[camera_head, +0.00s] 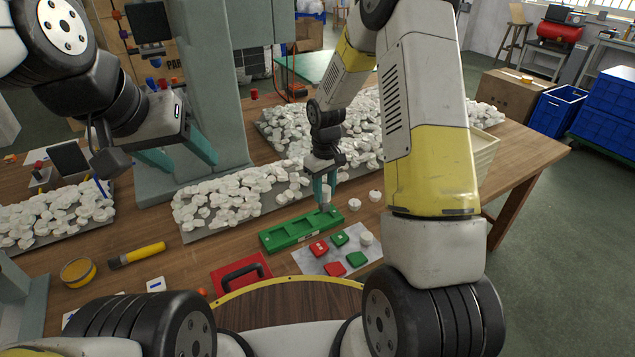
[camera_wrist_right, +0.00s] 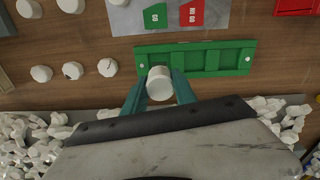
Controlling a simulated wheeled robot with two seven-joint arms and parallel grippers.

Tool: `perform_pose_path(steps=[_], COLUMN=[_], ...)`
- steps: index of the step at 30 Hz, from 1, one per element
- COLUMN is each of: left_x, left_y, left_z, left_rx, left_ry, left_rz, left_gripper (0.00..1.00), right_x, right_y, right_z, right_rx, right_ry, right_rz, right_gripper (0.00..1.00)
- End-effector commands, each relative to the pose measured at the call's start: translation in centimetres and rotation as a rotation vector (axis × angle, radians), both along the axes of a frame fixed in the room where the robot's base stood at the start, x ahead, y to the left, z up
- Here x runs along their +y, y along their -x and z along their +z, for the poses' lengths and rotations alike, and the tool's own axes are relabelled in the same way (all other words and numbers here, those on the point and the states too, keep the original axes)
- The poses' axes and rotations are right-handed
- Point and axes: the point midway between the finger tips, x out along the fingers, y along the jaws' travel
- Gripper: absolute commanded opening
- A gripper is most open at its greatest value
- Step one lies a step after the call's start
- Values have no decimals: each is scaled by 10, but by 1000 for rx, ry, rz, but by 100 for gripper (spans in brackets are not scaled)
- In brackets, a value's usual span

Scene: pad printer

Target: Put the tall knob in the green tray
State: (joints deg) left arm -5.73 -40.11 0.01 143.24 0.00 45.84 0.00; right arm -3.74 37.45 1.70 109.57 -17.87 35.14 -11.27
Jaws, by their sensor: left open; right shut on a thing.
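My right gripper (camera_head: 325,197) is shut on a white cylindrical knob (camera_head: 326,193), which also shows between the fingers in the right wrist view (camera_wrist_right: 159,84). It holds the knob at the right end of the green tray (camera_head: 300,231) in the head view. In the right wrist view the knob overlaps the near edge of the tray (camera_wrist_right: 250,59), near its left end. I cannot tell its height above the tray. The visible tray compartments look empty. My left gripper (camera_head: 181,158) is open and empty, high over the left of the table, beside the grey machine column.
Loose white knobs (camera_head: 375,195) stand right of the tray. A grey plate (camera_head: 309,263) with red and green blocks lies in front of it. Heaps of white pieces (camera_head: 225,205) cover trays behind.

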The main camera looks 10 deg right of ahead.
Motion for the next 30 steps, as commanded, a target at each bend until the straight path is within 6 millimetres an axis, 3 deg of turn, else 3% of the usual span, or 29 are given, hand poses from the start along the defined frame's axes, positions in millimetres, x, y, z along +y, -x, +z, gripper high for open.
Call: perform_pose_path(steps=[6,17,18,20,21,30], left_x=[0,0,0,0,0,0], left_y=[0,0,0,0,0,0], left_z=[0,0,0,0,0,0], left_rx=[0,0,0,0,0,0], left_ry=[0,0,0,0,0,0], left_rz=[0,0,0,0,0,0], left_gripper=[58,58,58,58,58,58], right_x=[0,0,0,0,0,0], right_y=[1,0,0,0,0,0], right_z=[-33,-38,-38,-38,-38,-37], right_rx=[2,0,-1,0,0,0], right_ry=[0,0,-1,0,0,0], right_rz=[-1,0,0,0,0,0], right_gripper=[0,0,39,51,55,55])
